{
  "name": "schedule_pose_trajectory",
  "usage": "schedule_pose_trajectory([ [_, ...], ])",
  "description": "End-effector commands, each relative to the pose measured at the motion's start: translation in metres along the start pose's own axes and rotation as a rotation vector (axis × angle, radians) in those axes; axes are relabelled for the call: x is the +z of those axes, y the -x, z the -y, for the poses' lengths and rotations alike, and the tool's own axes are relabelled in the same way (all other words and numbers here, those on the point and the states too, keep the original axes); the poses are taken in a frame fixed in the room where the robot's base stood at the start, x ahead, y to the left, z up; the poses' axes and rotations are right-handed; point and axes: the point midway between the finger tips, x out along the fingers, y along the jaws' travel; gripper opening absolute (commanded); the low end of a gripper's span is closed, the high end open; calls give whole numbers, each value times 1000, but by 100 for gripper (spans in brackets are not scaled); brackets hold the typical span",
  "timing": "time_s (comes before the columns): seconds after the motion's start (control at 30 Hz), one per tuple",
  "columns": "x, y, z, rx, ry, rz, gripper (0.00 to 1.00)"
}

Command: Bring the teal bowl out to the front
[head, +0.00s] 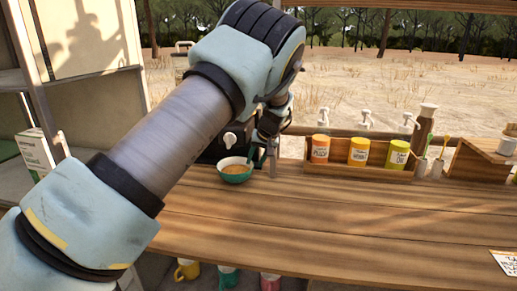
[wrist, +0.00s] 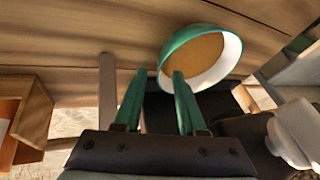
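The teal bowl (head: 236,178), white inside with orange-brown contents, stands upright on the wooden counter toward its back edge. It also shows in the wrist view (wrist: 216,84), at upper right. My gripper (head: 262,158) is at the bowl's right side, reaching down from above. In the wrist view my gripper (wrist: 160,72) has its two green fingers apart. One finger overlaps the bowl's inside and the other is outside the rim, with the rim edge between them. I see a gap beside the rim and no clear grip on it.
Right of my gripper, a wooden rack (head: 345,172) holds an orange, a yellow and a yellow-green jar. A dark machine (head: 212,148) stands behind the bowl. Coloured mugs (head: 187,270) sit below the counter.

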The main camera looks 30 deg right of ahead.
Motion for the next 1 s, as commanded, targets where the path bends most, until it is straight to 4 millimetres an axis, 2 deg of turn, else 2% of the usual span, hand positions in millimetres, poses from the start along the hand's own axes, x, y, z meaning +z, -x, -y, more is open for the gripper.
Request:
schedule_pose_trajectory([
  [0.1,-1,-18,1,-1,1,2,40],
  [0.3,-1,-40,1,-1,0,0,40],
  [0.7,0,-46,0,1,0,0,39],
  [1.0,0,-46,0,0,0,0,5],
])
